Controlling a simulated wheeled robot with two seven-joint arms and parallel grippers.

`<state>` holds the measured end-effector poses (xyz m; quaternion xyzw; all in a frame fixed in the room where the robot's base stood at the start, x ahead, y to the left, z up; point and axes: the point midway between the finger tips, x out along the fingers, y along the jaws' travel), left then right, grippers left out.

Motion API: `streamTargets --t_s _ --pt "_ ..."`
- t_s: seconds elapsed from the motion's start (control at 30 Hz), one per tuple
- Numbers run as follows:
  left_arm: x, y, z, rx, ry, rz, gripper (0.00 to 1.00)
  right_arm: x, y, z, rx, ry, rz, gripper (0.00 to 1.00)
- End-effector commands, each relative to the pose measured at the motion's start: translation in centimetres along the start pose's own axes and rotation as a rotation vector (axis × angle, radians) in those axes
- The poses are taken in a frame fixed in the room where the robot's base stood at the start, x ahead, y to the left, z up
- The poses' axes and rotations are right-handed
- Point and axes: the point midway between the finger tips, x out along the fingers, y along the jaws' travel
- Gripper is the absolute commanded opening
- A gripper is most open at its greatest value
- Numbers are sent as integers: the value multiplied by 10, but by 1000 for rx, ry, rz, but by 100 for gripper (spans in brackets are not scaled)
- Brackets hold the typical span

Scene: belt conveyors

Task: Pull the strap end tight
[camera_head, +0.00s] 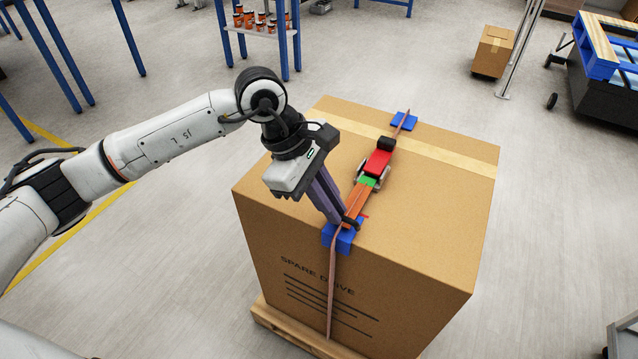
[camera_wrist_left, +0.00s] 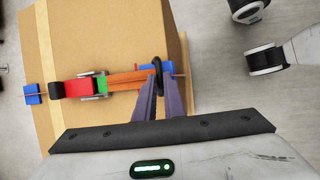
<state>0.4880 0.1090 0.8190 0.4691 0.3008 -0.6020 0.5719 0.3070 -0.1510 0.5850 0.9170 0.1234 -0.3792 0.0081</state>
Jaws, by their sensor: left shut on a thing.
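A large cardboard box (camera_head: 420,220) stands on a wooden pallet (camera_head: 275,325). A strap (camera_head: 331,285) runs down its front face and across its top, over blue edge protectors at the near edge (camera_head: 340,238) and far edge (camera_head: 404,121). A red buckle with a black end (camera_head: 378,163) lies on the strap; a green part (camera_head: 367,181) and the orange strap end (camera_head: 357,200) extend toward the near edge. The fingers partly hide the contact. My right gripper is not visible.
A blue-legged rack with several orange-and-black jars (camera_head: 260,22) stands behind. A small carton (camera_head: 493,51) stands on the floor at the back right. A dark cart with blue pallets (camera_head: 600,50) is at the right edge. The floor beside the box is clear.

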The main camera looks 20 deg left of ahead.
Motion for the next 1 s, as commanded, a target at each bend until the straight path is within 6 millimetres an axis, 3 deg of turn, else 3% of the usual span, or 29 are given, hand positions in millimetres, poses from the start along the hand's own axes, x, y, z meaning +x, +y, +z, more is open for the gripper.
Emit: streamTargets --t_s 0.37,0.4,0.5,0.83,1.0 --pt "1 -7 5 13 4 -12 0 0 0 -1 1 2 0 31" --pt "1 -7 5 12 4 -12 12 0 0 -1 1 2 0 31" --pt "1 -7 5 11 3 -11 28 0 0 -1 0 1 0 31" --pt "-2 -6 5 11 2 -7 28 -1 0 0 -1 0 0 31" --pt "-24 -5 4 11 3 -3 28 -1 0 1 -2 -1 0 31"
